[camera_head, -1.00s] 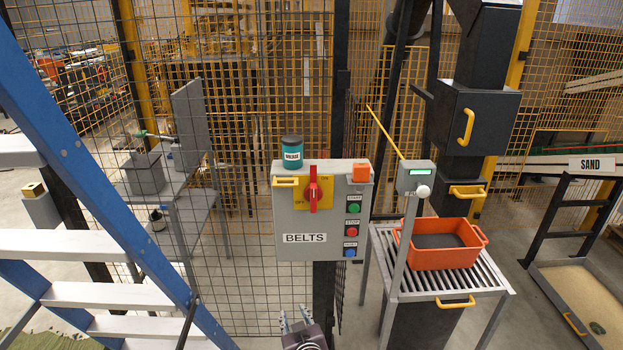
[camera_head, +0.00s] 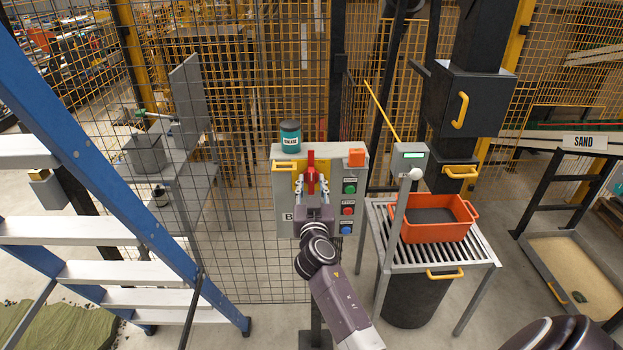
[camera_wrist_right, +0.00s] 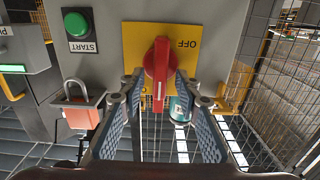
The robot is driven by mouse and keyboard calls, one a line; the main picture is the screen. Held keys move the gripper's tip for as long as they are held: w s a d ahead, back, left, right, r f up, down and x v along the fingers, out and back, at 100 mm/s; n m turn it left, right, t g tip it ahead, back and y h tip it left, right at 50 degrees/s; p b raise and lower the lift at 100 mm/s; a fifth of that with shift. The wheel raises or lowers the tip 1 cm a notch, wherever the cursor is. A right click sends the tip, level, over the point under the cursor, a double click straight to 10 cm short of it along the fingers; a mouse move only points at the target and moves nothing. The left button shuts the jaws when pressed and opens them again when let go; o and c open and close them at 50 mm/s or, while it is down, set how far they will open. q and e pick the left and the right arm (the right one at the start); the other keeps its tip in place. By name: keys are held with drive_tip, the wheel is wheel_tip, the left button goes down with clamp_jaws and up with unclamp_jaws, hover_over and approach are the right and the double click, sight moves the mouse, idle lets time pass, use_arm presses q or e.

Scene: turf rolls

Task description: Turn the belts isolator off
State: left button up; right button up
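The belts isolator is a red rotary handle (camera_head: 311,172) on a yellow plate (camera_wrist_right: 188,38) on the front of the grey BELTS box (camera_head: 284,190). The handle stands upright in the head view. In the right wrist view the red handle (camera_wrist_right: 158,68) is vertical, and the word OFF is to its right on the plate. My right gripper (camera_head: 313,186) is in front of the box. Its fingers (camera_wrist_right: 159,92) are apart, one on each side of the handle's end, with gaps visible. It partly hides the plate and the BELTS label. My left gripper is not in view.
Green, red and blue buttons (camera_head: 347,209) run down the box's right side. A grease tin (camera_head: 290,138) stands on top. A blue ladder (camera_head: 110,175) is at left; an orange crate (camera_head: 433,230) sits on a roller table at right.

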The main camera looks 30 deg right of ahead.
drive_tip(key=shift+w+d, duration=0.25)
drive_tip(key=shift+w, duration=0.15)
clamp_jaws()
